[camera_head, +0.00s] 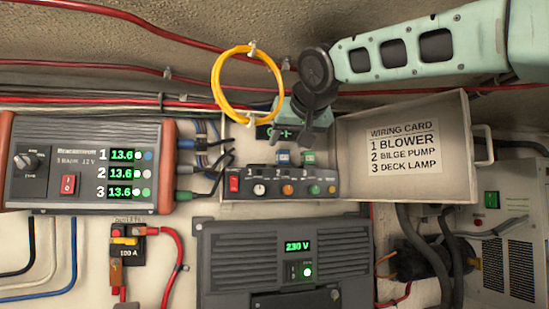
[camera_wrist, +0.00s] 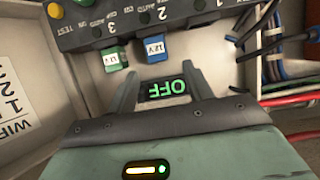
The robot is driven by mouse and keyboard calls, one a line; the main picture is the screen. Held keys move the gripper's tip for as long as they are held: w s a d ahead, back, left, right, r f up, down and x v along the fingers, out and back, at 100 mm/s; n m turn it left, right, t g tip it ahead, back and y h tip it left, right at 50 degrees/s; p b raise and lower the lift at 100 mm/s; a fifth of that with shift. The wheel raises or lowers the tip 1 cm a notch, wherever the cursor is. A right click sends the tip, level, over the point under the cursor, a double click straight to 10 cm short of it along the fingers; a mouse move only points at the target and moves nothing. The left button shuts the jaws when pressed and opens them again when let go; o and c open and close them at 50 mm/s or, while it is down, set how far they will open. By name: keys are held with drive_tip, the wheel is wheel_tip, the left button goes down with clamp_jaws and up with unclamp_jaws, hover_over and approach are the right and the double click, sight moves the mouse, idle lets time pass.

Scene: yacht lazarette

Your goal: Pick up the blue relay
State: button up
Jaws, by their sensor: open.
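The blue relay (camera_wrist: 155,47) is a small blue block with a pale "12 V" label. It is plugged in at the edge of the dark switch panel, in the slot by number 2. In the head view the blue relay (camera_head: 283,157) sits left of the green relay (camera_head: 308,157). The green relay (camera_wrist: 115,58) shows left of it in the wrist view. My gripper (camera_wrist: 166,76) is open and empty. Its fingers point at the panel just short of the blue relay, with the "OFF" display (camera_wrist: 167,88) visible between them.
The relays are inside an open box whose lid with the wiring card (camera_head: 405,146) is swung right. A yellow cable loop (camera_head: 218,90) hangs above. Black cables (camera_wrist: 258,48) run beside the box. The 230 V unit (camera_head: 285,260) is below.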

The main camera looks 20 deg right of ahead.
sight(283, 152)
drive_tip(key=p+x, duration=0.3)
drive_tip(key=x, duration=0.2)
drive_tip(key=shift+f, duration=0.15)
drive_tip(key=shift+w+f, duration=0.3)
drive_tip(key=shift+w, duration=0.1)
drive_tip(key=c, duration=1.1)
drive_tip(key=shift+o, duration=0.2)
drive_tip(key=shift+r, duration=0.15)
